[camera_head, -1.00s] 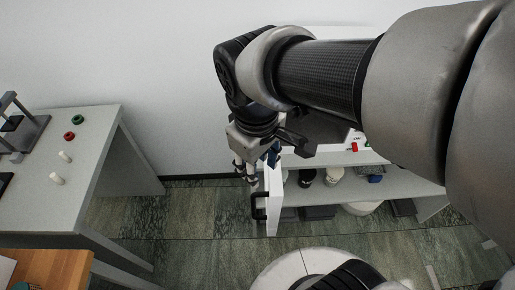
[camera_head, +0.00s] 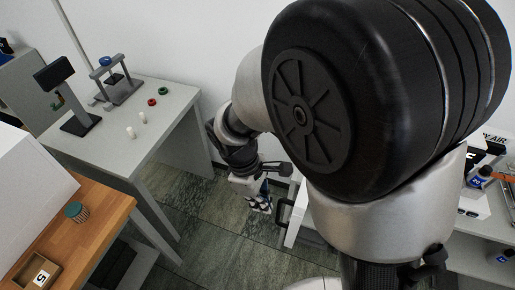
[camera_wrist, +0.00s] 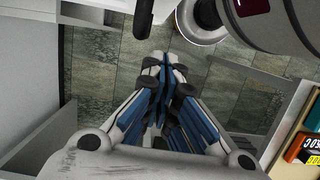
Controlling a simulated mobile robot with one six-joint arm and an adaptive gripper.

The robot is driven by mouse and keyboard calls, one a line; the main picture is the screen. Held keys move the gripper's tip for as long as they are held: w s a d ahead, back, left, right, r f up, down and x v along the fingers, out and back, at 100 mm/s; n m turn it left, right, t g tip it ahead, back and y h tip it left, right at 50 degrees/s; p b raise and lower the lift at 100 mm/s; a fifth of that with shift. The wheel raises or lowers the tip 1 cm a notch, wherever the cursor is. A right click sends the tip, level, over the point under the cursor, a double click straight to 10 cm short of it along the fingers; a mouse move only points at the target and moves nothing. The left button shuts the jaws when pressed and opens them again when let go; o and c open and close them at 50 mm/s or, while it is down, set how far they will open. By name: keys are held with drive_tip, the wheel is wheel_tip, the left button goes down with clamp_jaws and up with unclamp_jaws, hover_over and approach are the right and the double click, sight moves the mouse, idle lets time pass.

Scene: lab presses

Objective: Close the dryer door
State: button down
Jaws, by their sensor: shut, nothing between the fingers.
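The dryer door appears as a white panel (camera_head: 296,222) with a black bar handle (camera_head: 282,209) in the head view. It stands out to the left of the white shelf unit, and my arm hides much of it and the dryer's body. My gripper (camera_head: 261,205) points down just left of the handle, shut and empty, with a small visible gap to it. In the wrist view my gripper's fingers (camera_wrist: 172,66) are together above the floor. A black bar (camera_wrist: 145,18) shows just beyond them; I cannot tell if it is the same handle.
A grey table (camera_head: 165,128) at the left holds a small press (camera_head: 118,85), a black stand (camera_head: 80,122), and red and green rings. A wooden table (camera_head: 100,212) is at the lower left. Tiled floor (camera_head: 205,235) lies clear between the tables and the door.

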sight(278, 212)
drive_tip(key=shift+s+d+f+b, duration=0.1)
drive_tip(key=shift+s+d+f, duration=0.2)
drive_tip(key=shift+d, duration=0.4)
drive_tip(key=shift+s+d+f+b, duration=0.1)
drive_tip(key=shift+s+d+f, duration=0.2)
drive_tip(key=shift+d, duration=0.4)
drive_tip(key=shift+s+d+f+b, duration=0.1)
drive_tip(key=shift+s+d+f, duration=0.2)
drive_tip(key=shift+d, duration=0.4)
drive_tip(key=shift+d, duration=0.1)
